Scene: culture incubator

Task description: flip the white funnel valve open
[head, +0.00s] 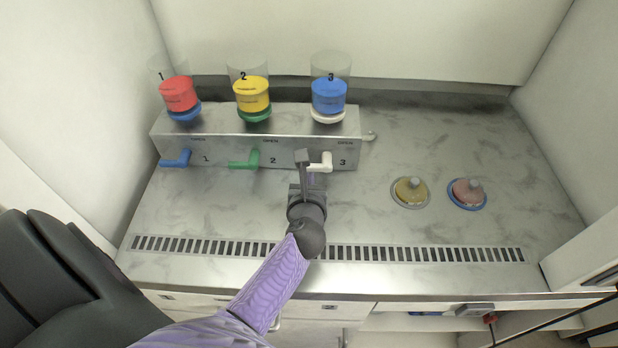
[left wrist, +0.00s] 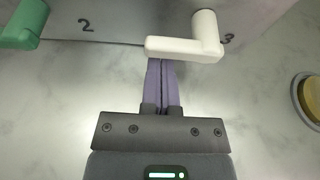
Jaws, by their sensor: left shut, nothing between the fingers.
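The white funnel valve (head: 321,162) is on the front of the metal manifold, beside the number 3. Its handle points left in the head view. In the left wrist view the white valve (left wrist: 190,46) lies just beyond my fingertips, its handle reaching left across them. My left gripper (head: 302,158) is shut and empty, with its fingertips at the free end of the handle. In the left wrist view the closed fingers (left wrist: 160,75) reach up to the handle's lower edge; I cannot tell whether they touch it. My right gripper is not in view.
The metal manifold (head: 228,150) also carries a green valve (head: 246,160) and a blue valve (head: 176,158). Red, yellow and blue cups stand in clear cylinders on top. Two round knobbed lids (head: 410,192) (head: 467,193) sit at the right. A slotted grille (head: 420,254) runs along the front.

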